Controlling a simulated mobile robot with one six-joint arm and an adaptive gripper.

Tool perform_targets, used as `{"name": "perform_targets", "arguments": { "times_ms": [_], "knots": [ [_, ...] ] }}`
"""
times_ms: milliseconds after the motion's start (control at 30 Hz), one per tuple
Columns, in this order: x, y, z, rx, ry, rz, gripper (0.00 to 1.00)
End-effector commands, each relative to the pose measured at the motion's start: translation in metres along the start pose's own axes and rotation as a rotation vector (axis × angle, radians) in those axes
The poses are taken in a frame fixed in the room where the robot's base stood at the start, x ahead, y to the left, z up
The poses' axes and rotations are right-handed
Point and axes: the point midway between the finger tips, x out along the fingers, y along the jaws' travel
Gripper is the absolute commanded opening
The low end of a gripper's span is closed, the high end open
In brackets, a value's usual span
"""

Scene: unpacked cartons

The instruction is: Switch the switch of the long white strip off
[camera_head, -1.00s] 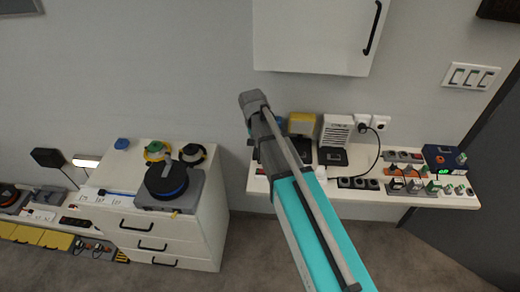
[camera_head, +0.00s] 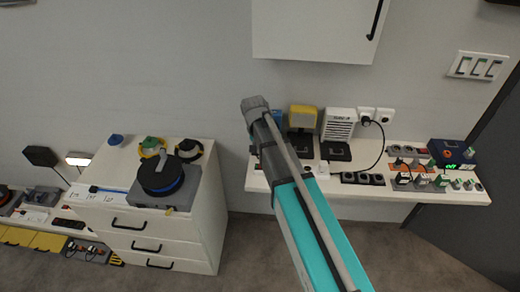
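A long white strip (camera_head: 101,199) with small dark marks lies along the front left of the white drawer unit's top. I cannot make out a switch on it at this size. Another pale strip with plugs (camera_head: 425,183) lies at the right of the wall shelf, so I cannot tell for sure which strip is the named one. My teal and grey arm crosses the middle of the view, in front of the wall shelf. Its grey upper end is left of the yellow box. No gripper fingers show, and part of the shelf's left end is hidden behind the arm.
The white wall shelf (camera_head: 300,192) carries a yellow box (camera_head: 302,117), a white vented box (camera_head: 339,125), a black socket strip (camera_head: 363,179) and a blue device (camera_head: 453,153). A cable reel (camera_head: 161,175) stands on the drawer unit (camera_head: 150,232). A white cabinet (camera_head: 315,30) hangs above.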

Motion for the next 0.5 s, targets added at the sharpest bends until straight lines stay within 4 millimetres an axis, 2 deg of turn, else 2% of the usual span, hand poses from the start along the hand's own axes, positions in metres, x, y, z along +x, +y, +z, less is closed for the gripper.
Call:
{"name": "perform_targets", "arguments": {
  "times_ms": [33,500],
  "knots": [
    [0.008,0.0,0.0,0.0,0.0,0.0,0.0],
    [0.043,0.0,0.0,0.0,0.001,0.001,0.0]
  ]
}}
